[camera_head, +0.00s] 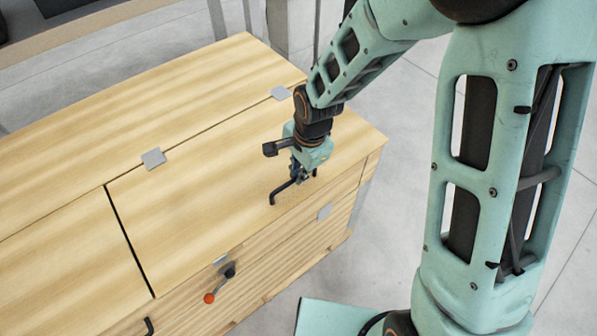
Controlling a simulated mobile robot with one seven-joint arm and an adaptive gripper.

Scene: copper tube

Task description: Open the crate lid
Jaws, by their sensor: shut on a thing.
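A wooden crate (90,125) fills the left and middle of the head view. Its lid (190,195) is the right-hand panel on top, lying flat and closed, with grey hinge plates (153,158) along its far edge. A black handle (280,192) stands on the lid near its front edge. My gripper (297,176) points down over the lid and is shut on the handle. The fingertips and the far end of the handle are partly hidden by the gripper body.
A latch with a red knob (211,297) is on the crate's front face, below the lid edge. A second lid panel (60,265) lies left of a dark gap. Grey floor (400,110) is open to the right. A shelf or bench (75,40) stands at the back left.

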